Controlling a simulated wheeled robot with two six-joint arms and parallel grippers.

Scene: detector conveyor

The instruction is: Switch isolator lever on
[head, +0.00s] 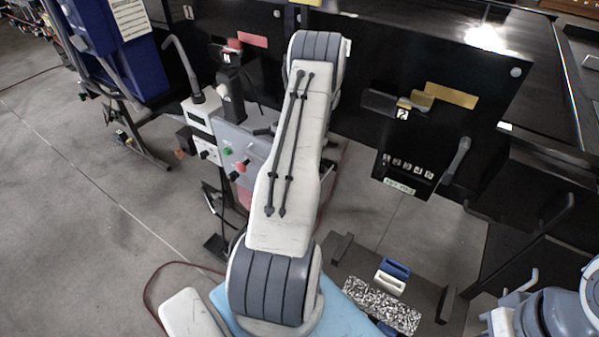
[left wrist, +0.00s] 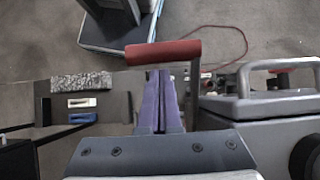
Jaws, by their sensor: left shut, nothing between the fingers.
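In the left wrist view a lever with a red grip (left wrist: 163,52) and a grey arm shows just beyond the fingertips; it appears to be the isolator lever. My left gripper (left wrist: 159,74) is shut and empty, with its two purple-looking fingers together. Their tips overlap the lower edge of the red grip in the picture; I cannot tell whether they touch it. My right gripper is not in view.
A grey box with a carrying handle (left wrist: 277,100) stands right of the fingers. The head view shows a grey panel with green and red knobs (head: 227,151), black conveyor panels (head: 455,75), a speckled pad (head: 382,305) and a blue block (head: 396,267). Floor is open at left.

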